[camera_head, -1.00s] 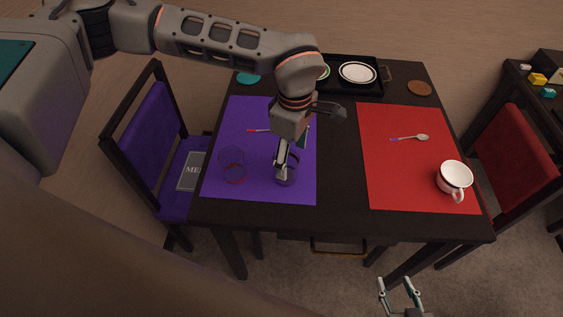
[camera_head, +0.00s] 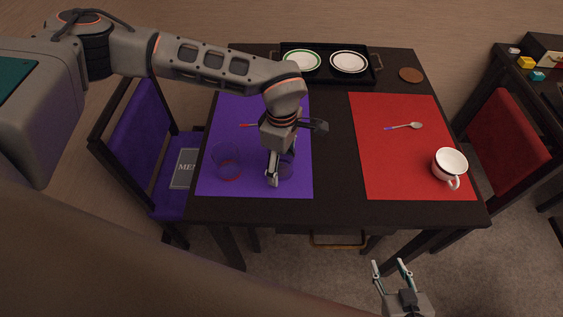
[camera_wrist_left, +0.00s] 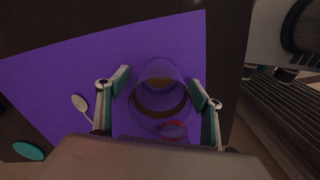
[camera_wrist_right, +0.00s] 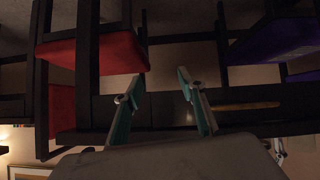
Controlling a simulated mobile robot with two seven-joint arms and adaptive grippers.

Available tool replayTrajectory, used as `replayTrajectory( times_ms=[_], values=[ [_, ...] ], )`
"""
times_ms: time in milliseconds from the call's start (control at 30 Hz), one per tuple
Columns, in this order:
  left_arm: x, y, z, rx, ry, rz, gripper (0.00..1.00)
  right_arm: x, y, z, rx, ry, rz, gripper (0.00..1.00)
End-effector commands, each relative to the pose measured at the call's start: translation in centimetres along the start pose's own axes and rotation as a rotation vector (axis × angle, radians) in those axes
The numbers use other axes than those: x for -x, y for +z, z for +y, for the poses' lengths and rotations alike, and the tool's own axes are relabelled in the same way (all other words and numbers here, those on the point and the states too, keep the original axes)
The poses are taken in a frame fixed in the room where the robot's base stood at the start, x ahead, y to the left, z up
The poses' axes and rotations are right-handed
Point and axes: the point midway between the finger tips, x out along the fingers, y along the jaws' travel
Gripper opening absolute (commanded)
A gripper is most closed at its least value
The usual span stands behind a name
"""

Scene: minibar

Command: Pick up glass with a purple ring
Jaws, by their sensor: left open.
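A clear glass (camera_head: 286,168) with a faint purple ring stands on the purple placemat (camera_head: 304,184), partly hidden by my left gripper (camera_head: 277,170). In the left wrist view my left gripper (camera_wrist_left: 159,88) is open, with one finger on each side of a clear glass (camera_wrist_left: 158,106); I cannot tell if they touch it. A second clear glass with a red ring (camera_head: 227,168) stands on the same mat to the left; a red ring (camera_wrist_left: 173,130) also shows low in the left wrist view. My right gripper (camera_head: 390,266) is open and empty below the table's front edge.
A black tray (camera_head: 314,78) with plates is at the table's back. A red placemat (camera_head: 400,170) on the right bears a white cup (camera_head: 450,163) and a spoon (camera_head: 404,126). A purple chair (camera_head: 140,130) stands at the left. The dark strip between the mats is clear.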

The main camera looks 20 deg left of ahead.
Motion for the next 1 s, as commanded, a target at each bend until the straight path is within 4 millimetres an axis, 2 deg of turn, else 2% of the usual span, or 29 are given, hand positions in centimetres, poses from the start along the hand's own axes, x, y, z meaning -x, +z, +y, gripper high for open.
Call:
replayTrajectory(
  times_ms=[100, 300, 500, 867, 1000],
  values=[
    [-0.6, 0.0, 0.0, 0.0, 0.0, 0.0, 0.66, 0.0, 0.0, 0.0, -0.001, 0.0, 0.0, 0.4],
    [-0.6, 0.0, 0.0, 0.0, 0.001, 0.0, 0.66, 0.0, 0.0, 0.0, -0.001, 0.0, 0.0, 0.4],
    [-0.6, 0.0, 0.0, 0.0, 0.0, 0.0, 0.18, 0.0, 0.0, -0.1, -0.002, 0.0, 0.0, 0.4],
    [-0.4, 0.0, 0.1, 0.0, 0.002, -0.001, 0.18, 0.0, 0.0, -0.1, -0.002, 0.0, 0.0, 0.4],
    [0.5, 0.0, 0.1, 0.0, 0.003, -0.001, 0.18, 0.0, 0.0, -0.1, -0.002, 0.0, 0.0, 0.4]
  ],
)
